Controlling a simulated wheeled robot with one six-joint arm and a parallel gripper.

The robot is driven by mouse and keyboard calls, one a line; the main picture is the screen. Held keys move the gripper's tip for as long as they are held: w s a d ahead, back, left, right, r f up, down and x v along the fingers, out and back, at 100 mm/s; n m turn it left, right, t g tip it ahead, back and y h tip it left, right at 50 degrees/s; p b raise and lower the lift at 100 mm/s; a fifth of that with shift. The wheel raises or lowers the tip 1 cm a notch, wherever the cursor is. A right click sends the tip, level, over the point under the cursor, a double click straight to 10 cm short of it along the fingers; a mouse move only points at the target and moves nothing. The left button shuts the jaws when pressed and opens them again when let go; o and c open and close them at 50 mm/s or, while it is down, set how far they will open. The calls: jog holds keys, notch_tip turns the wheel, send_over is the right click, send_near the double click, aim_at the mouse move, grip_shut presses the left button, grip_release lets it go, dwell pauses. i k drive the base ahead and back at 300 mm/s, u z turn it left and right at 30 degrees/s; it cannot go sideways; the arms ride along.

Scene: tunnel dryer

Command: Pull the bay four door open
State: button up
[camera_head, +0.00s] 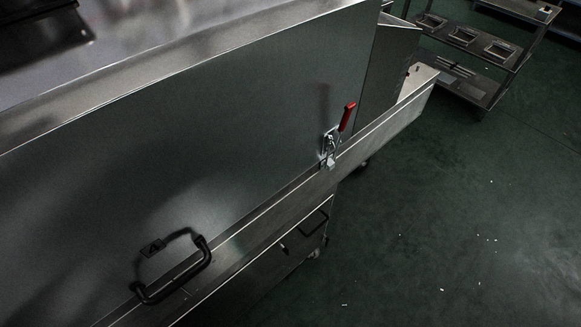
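A large grey metal door panel (200,140) fills the left and middle of the head view. It looks flush with its frame, with no clear gap. A black bow handle (182,283) sits low on it at the lower left. A metal toggle latch (329,147) with a red grip (347,117) is at the panel's right end, the grip pointing up. I cannot tell whether the latch is fastened. My gripper is not in view.
A metal ledge (395,113) runs below the panel and juts out at the right. Under it is a lower front with another dark handle (314,223). A metal rack (470,60) stands at the upper right. The green floor (470,220) is mostly clear, with small pale bits.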

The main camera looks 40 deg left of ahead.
aim_at(226, 303)
jog(key=u, duration=0.05)
jog(key=k, duration=0.85)
jog(key=u, duration=0.5)
jog(key=i, duration=0.4)
jog(key=z, duration=0.05)
